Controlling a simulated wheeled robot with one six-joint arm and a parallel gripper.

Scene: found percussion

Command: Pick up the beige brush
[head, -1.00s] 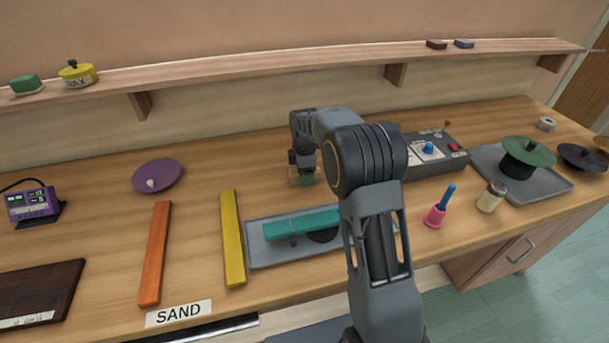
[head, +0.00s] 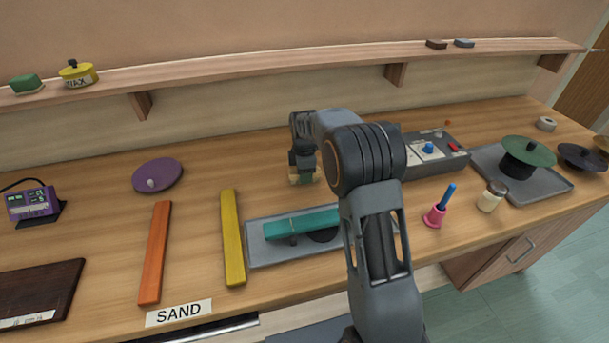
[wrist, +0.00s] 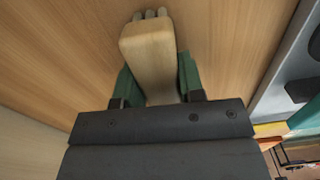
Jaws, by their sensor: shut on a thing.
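The beige brush (wrist: 148,50) is a blocky, pale wooden piece with bristle tips showing at its far end in the wrist view. My gripper (wrist: 158,82) is shut on it, with a green finger pad against each side. In the head view, my gripper (head: 302,178) is low over the back middle of the bench. Only a small part of the brush shows there, and most of it is hidden by my gripper. I cannot tell whether the brush touches the bench.
A grey tray (head: 258,254) with a teal bar lies in front of my gripper. A yellow bar (head: 232,238) and a purple disc (head: 157,175) are to the left. A shelf (head: 300,67) runs above.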

